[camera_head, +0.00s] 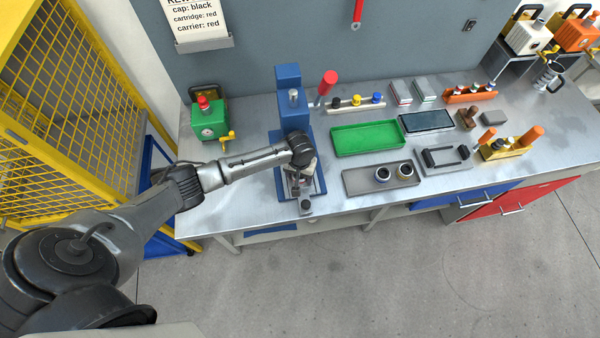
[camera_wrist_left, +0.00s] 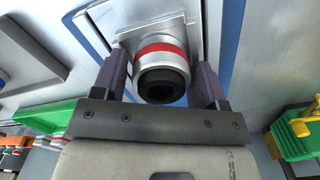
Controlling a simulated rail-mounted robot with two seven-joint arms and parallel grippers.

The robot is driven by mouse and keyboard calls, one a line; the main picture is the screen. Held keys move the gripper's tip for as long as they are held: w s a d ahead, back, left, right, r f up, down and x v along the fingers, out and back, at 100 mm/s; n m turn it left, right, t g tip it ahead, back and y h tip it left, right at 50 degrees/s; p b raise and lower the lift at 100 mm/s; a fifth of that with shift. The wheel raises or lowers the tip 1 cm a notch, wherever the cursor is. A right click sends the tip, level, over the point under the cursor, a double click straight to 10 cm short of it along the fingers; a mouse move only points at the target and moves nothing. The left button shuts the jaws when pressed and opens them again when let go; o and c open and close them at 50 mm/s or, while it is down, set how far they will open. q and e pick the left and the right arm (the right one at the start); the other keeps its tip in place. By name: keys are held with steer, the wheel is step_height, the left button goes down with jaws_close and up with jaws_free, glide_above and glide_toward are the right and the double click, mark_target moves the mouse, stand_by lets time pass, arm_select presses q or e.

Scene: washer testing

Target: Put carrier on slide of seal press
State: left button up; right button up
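The carrier (camera_wrist_left: 160,62) is a silver cylinder with a red band and a black end, in the left wrist view. My left gripper (camera_wrist_left: 160,70) has one purple finger on each side of it, close against its sides; it looks shut on the carrier. Behind the carrier is a square silver plate (camera_wrist_left: 123,30) of the press slide; I cannot tell whether they touch. The blue seal press (camera_head: 290,100) stands on the bench in the head view. My left gripper (camera_head: 303,186) is low in front of its column, mostly hiding the slide and carrier. My right gripper is not in view.
A green press (camera_head: 208,122) stands left of the seal press. To the right are a red-handled tool (camera_head: 327,82), a green tray (camera_head: 368,138), and a grey tray (camera_head: 352,181) with two ringed parts. The yellow cage (camera_head: 50,80) is at the left.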

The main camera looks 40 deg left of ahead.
arm_select(q)
steer(key=shift+o, duration=1)
steer(key=shift+r, duration=0.15)
step_height(320, 180, up, 12)
steer(key=p, duration=0.1)
steer(key=s+d+f+m+t+h, duration=0.2)
steer(key=s+d+f+m, duration=0.3)
steer(key=s+d, duration=0.7)
steer(key=s+a+r+m+y, duration=0.1)
steer(key=s+r, duration=0.1)
steer(key=s, duration=0.6)
steer(key=s+a+r+m+t, duration=0.1)
steer(key=s+a, duration=0.1)
steer(key=s, duration=0.5)
steer(key=shift+s+r+t+y, duration=0.3)
steer(key=shift+s+r+y, duration=0.05)
steer(key=shift+r+y, duration=0.05)
steer(key=shift+w+d, duration=0.1)
